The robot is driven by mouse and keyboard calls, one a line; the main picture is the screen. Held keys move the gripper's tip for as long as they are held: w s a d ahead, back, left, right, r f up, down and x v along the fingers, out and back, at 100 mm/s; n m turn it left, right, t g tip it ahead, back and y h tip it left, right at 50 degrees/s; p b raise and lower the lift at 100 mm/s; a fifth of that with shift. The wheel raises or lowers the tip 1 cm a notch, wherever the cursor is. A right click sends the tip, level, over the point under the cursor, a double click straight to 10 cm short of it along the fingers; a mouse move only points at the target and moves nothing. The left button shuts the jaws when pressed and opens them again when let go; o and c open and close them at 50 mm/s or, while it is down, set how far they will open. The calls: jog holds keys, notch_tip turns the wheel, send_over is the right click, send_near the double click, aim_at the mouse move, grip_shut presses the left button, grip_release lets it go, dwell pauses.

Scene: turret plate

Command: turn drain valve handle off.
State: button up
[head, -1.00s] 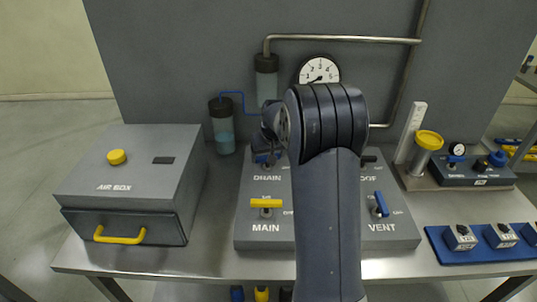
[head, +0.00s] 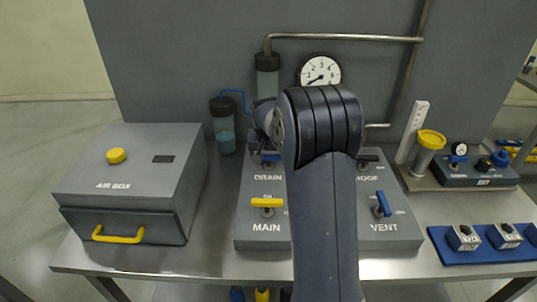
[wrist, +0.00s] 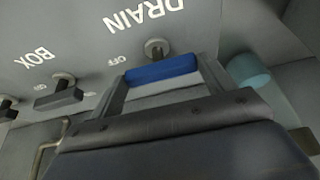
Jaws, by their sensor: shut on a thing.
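The drain valve handle is a blue bar (wrist: 160,70) on a round grey stem (wrist: 156,47) in the wrist view. It lies between the fingers of my gripper (wrist: 163,77), which is shut on it. The DRAIN label and an OFF mark show beside it on the grey plate (wrist: 75,35). In the head view a small part of the blue drain handle (head: 270,157) shows above the DRAIN label. My arm hides the middle of the plate and most of my gripper there.
The yellow MAIN handle (head: 267,203) is below DRAIN, and the blue VENT handle (head: 383,204) is at the right. A black BOX handle (wrist: 60,98) shows in the wrist view. A grey air box (head: 130,180) stands left; a pressure gauge (head: 320,71) is behind.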

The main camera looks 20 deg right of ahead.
jog(key=o, duration=1)
jog(key=b+v, duration=0.1)
jog(key=v, duration=0.9)
jog(key=shift+s+a+r, duration=0.1)
jog(key=shift+r, duration=0.3)
jog(key=shift+f, duration=0.1)
jog(key=p+x, duration=0.1)
jog(key=x, duration=1)
jog(key=shift+s+n, duration=0.15)
jog(key=shift+n, duration=0.35)
